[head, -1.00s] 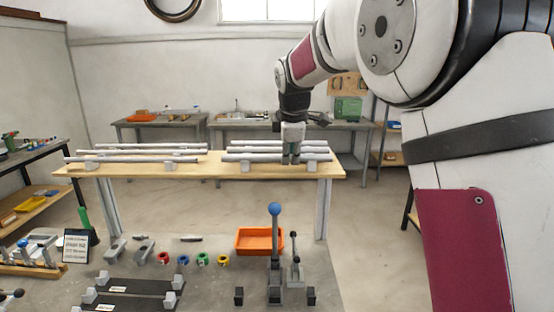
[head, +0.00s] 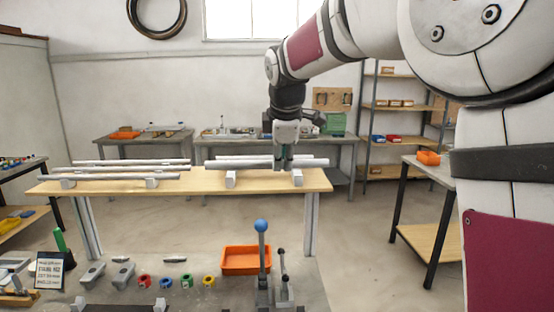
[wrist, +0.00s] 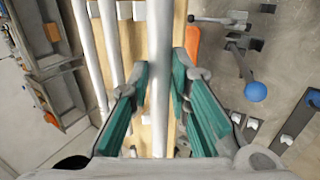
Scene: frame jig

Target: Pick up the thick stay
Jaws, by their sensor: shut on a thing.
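My gripper (head: 284,164) is above the right part of the wooden bench, shut on a thick grey stay (head: 235,164). In the wrist view, the stay (wrist: 160,45) runs lengthwise between the teal fingers (wrist: 160,90), which press on both its sides. It looks wider than the thin bars beside it. In the head view, the stay is level and appears a little above the light support blocks (head: 231,179). Part of it is hidden behind the fingers.
The wooden bench (head: 200,185) also carries several thin bars (head: 120,177) on its left part. In front stand a blue-knobbed lever (head: 261,227), an orange tray (head: 246,259) and several coloured rings (head: 187,281). A side table (head: 430,165) stands at the right.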

